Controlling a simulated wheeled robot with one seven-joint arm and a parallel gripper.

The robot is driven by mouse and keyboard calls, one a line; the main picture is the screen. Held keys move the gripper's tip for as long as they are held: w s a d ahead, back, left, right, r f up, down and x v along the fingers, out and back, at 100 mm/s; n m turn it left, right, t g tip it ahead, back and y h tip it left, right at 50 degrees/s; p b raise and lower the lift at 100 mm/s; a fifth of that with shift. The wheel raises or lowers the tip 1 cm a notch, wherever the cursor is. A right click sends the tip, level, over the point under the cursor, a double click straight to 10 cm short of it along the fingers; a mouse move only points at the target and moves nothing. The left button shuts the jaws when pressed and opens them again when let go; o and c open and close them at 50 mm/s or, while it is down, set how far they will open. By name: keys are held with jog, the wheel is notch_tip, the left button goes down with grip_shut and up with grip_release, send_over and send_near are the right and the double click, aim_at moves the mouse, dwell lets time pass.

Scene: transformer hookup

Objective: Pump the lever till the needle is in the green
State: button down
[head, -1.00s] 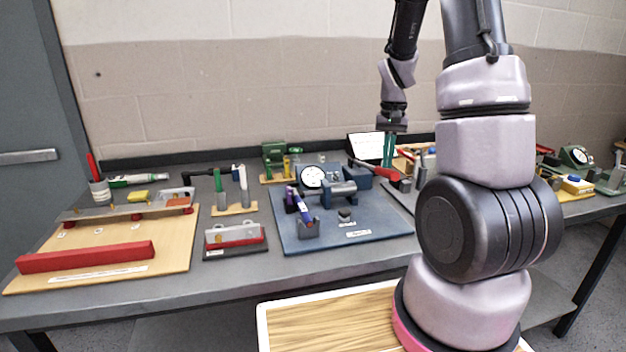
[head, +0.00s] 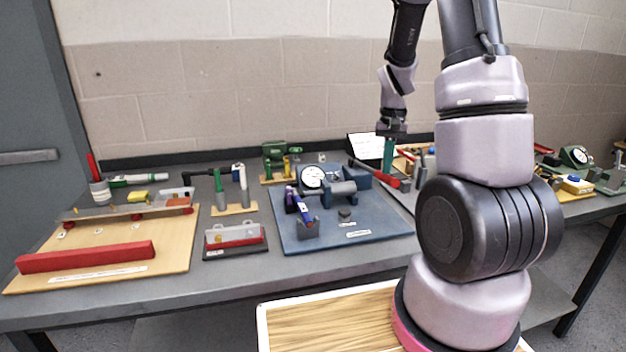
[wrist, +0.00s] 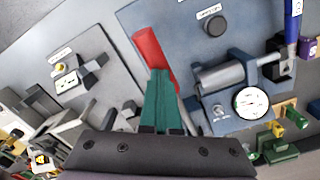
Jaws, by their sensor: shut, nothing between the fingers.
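The pump stands on a blue base plate (head: 290,238) with a round white gauge (head: 312,177). Its lever has a red handle (head: 394,182), slanting down to the right in the head view. In the wrist view the red handle (wrist: 150,45) shows beyond my fingers, and the gauge (wrist: 251,102) is at the right. The needle and green zone are too small to read. My gripper (head: 388,170), with teal fingers, is shut and empty, pointing down over the handle. It also shows in the wrist view (wrist: 160,75), its tips overlapping the handle; I cannot tell whether they touch.
A blue-and-purple pen-like tool (head: 302,208) stands in a holder on the plate's left. A black knob (head: 345,214) is near the plate's front. A grey board with fittings (wrist: 85,65) lies beside the pump. Wooden boards and tools fill the bench's left.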

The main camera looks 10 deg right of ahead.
notch_tip(320, 180, up, 7)
jog(key=shift+w, duration=0.15)
dwell(0.5)
notch_tip(320, 180, up, 5)
jog(key=shift+f, duration=0.1)
dwell(0.4)
jog(key=s+a+r+t+y, duration=0.1)
jog(key=s+a+r+t, duration=0.2)
jog(key=s+a+r, duration=0.3)
jog(key=s+a+r+n+t+y, duration=0.1)
jog(key=s+a+r+t, duration=0.3)
jog(key=s, duration=0.9)
jog(key=a+r, duration=0.3)
jog(key=shift+s+a, duration=0.25)
jog(key=shift+s, duration=0.05)
